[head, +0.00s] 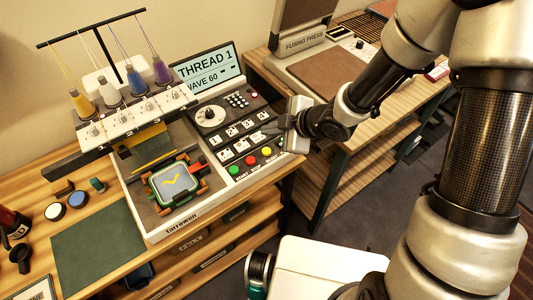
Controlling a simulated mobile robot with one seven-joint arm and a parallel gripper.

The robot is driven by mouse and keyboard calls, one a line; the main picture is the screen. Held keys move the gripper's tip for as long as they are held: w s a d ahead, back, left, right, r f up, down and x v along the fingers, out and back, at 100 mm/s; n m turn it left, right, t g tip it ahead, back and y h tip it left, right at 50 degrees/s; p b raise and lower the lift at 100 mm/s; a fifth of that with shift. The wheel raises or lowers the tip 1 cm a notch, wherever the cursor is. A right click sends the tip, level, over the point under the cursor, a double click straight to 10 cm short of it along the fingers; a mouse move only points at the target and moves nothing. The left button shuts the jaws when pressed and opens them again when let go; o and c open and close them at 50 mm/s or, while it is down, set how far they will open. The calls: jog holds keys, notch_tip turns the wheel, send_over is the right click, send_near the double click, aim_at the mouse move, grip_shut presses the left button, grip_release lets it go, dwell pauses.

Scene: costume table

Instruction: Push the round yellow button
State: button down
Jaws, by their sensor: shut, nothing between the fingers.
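The round yellow button (266,151) sits at the lower right of the dark control panel, at the end of a row with a red button (250,160) and a green button (233,170). All three show uncovered. My gripper (270,127) reaches in from the right over the panel's right edge, its fingers shut and empty. In the picture the fingertips are a little above the yellow button and apart from it. How high they are over the panel I cannot tell.
An embroidery hoop (175,183) lies left of the buttons. Thread spools (108,88) stand behind. A fusing press (330,66) is at the back right. A green mat (97,248) lies front left.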

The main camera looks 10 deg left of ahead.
aim_at(270, 153)
notch_tip(270, 153, down, 6)
jog(key=b, duration=0.4)
jog(key=shift+r, duration=0.1)
jog(key=shift+b, duration=0.3)
dwell(1.4)
jog(key=shift+f+b, duration=0.3)
jog(key=shift+f, duration=0.15)
jog(key=shift+f+b, duration=0.4)
dwell(0.4)
dwell(0.3)
jog(key=shift+r+p, duration=0.75)
jog(key=shift+r, duration=0.1)
notch_tip(270, 153, up, 5)
jog(key=p, duration=0.4)
